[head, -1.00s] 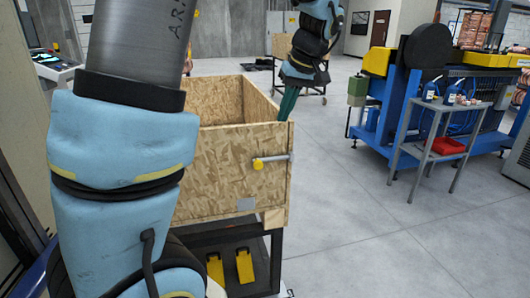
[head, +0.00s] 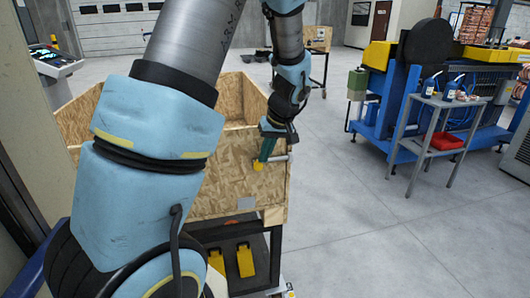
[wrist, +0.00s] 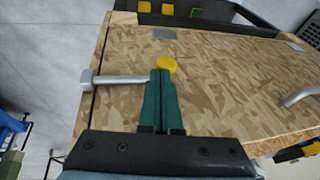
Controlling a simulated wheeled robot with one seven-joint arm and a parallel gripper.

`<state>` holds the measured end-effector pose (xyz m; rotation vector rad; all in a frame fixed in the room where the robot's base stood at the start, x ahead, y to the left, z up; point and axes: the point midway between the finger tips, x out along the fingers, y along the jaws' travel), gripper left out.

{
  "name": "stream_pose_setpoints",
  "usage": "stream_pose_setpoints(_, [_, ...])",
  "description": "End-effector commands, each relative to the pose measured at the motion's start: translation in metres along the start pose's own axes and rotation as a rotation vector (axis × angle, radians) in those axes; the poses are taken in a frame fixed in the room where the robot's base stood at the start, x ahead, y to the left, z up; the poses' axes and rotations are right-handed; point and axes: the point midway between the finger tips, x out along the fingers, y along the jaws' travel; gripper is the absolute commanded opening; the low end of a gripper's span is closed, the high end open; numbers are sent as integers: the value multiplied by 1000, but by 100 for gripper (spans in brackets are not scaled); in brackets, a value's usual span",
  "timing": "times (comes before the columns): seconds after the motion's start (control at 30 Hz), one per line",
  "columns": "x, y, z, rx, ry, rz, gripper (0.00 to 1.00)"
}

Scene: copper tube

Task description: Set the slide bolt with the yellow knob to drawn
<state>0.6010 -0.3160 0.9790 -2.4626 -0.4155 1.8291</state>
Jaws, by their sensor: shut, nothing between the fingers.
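The slide bolt is a grey rod (wrist: 118,79) with a yellow knob (wrist: 166,64), mounted on the side of a wooden crate (head: 215,185). In the head view the yellow knob (head: 258,167) shows just beside my gripper's fingertips. My gripper (head: 266,152) has green fingers, closed together and empty. In the wrist view the fingers (wrist: 161,78) lie across the bolt's line, their tips right at the knob; I cannot tell whether they touch it. The part of the bolt behind the fingers is hidden.
The crate stands on a dark cart with yellow parts (head: 245,261) below. A grey handle (wrist: 301,95) is on the crate panel at the right of the wrist view. A grey side table (head: 440,104) and blue machine stand right. The floor between is clear.

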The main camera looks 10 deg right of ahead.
Motion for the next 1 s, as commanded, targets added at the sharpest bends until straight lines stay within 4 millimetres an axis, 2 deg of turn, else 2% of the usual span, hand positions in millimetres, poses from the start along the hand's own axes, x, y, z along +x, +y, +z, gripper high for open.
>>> stream_pose_setpoints(0.33, [1,-3,0,-1,0,0,0])
stream_pose_setpoints(0.63, [11,-45,0,-3,0,-1,0])
stream_pose_setpoints(1.0, [8,-45,0,0,-2,-1,0])
